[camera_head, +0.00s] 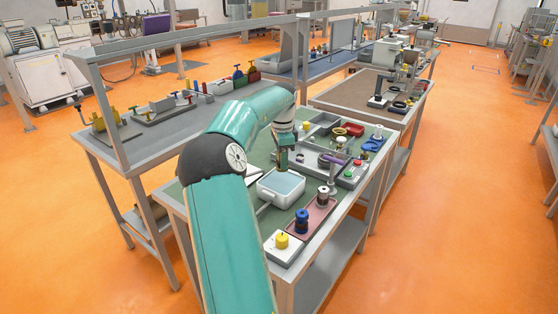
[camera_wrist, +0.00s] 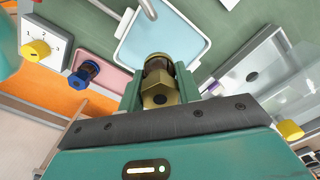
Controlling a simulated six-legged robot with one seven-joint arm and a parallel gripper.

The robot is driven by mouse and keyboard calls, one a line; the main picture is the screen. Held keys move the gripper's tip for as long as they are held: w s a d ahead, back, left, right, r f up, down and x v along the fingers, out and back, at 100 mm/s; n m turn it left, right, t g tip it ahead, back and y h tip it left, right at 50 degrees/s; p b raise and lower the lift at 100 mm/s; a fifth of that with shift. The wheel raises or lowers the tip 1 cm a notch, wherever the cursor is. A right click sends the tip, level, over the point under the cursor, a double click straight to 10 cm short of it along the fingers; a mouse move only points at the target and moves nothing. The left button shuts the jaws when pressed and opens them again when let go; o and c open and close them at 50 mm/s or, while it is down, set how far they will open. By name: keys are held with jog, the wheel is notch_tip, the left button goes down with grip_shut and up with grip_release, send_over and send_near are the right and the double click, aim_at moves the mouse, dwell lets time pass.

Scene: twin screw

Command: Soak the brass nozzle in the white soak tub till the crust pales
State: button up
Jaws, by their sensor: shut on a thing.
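My gripper (camera_head: 284,163) is shut on the brass nozzle (camera_wrist: 158,90), which shows clearly between the fingers (camera_wrist: 158,72) in the wrist view. The nozzle has a hex end with a dark hole facing the camera and a dark brown crusted band behind it. The white soak tub (camera_head: 282,201) holds pale blue liquid and stands on the green bench mat below my gripper. In the wrist view the tub (camera_wrist: 121,50) lies beyond the nozzle. I cannot tell whether the nozzle's far end touches the liquid. The nozzle is too small to make out in the head view.
A white box with a yellow knob (camera_head: 282,241) and a pink tray (camera_head: 317,218) with a blue-topped fitting (camera_head: 302,219) stand in front of the tub. A grey control panel (camera_head: 351,175) is at the right.

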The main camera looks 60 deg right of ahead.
jog(key=f, duration=0.4)
jog(key=shift+w, duration=0.2)
jog(key=shift+f, duration=3.05)
jog(key=shift+r, duration=0.25)
